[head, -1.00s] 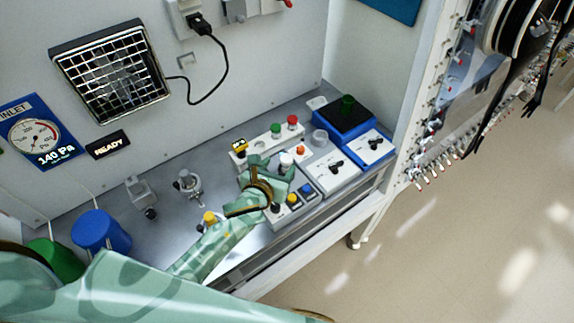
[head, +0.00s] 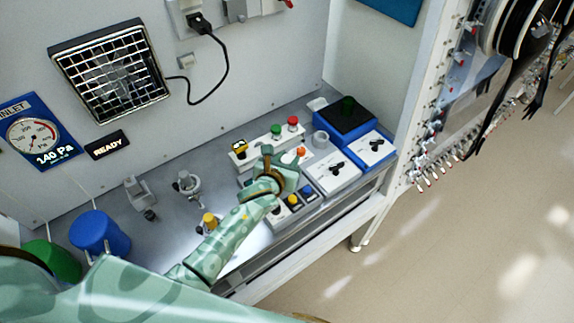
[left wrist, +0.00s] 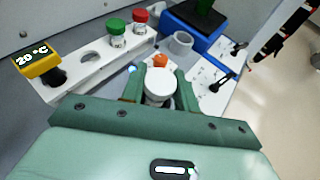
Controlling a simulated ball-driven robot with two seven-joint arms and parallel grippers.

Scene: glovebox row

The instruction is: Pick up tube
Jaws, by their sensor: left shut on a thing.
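My left gripper (head: 282,163) is over the workbench beside the white rack (head: 270,138). In the left wrist view its two green fingers (left wrist: 158,90) are closed around a tube with a white cap (left wrist: 159,82). The cap shows between the fingers; the tube's body below is mostly hidden, so I cannot tell how far its lower end is from the bench. The rack (left wrist: 75,68) holds a green-capped tube (left wrist: 116,30) and a red-capped tube (left wrist: 140,20), and has an empty hole. My right gripper is not in view.
A yellow 20 °C display (left wrist: 37,60) stands at the rack's left end. White boxes with black knobs (head: 327,176), a blue unit (head: 345,122) and a button box (head: 300,208) crowd the right. Blue (head: 101,235) and green (head: 52,262) containers stand left.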

